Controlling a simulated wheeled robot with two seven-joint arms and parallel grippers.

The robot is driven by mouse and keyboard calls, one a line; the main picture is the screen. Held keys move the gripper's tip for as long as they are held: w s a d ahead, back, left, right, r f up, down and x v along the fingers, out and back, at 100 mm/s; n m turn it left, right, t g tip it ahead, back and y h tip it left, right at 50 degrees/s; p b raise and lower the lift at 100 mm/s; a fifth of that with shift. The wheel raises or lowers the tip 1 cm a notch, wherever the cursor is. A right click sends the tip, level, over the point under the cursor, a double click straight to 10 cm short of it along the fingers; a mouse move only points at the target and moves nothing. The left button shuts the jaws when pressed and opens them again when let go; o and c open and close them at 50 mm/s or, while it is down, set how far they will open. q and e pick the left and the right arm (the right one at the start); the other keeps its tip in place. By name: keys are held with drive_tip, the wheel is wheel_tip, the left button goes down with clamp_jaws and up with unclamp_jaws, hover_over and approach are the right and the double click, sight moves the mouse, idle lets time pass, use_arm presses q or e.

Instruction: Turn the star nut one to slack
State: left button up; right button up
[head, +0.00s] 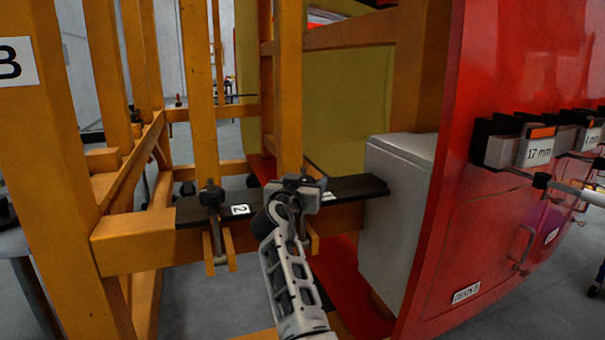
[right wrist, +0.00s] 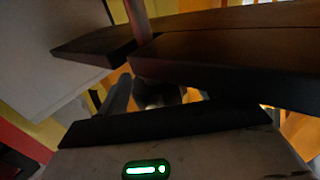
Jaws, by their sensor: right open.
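My right gripper (head: 297,186) is at the right part of a dark clamp bar (head: 354,187) on the orange frame. It covers the place where a star nut would sit beside a white label (head: 328,196), too small to read. In the right wrist view, a rod (right wrist: 138,22) passes through a gap in the dark bar (right wrist: 230,60). A dark rounded part, perhaps the star nut (right wrist: 160,94), shows dimly by the open fingers; contact cannot be told. Another dark star nut (head: 212,196) stands left on the bar, beside a label reading 2 (head: 240,210). My left gripper is not in view.
Orange posts and beams (head: 202,100) stand close behind and left of the gripper. A grey box (head: 395,210) and the red nosecone (head: 480,230) stand to the right. Tool holders (head: 537,147), one marked 17 mm, are on the red surface.

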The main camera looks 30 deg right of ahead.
drive_tip(key=shift+w+d, duration=0.35)
drive_tip(key=shift+d, duration=0.15)
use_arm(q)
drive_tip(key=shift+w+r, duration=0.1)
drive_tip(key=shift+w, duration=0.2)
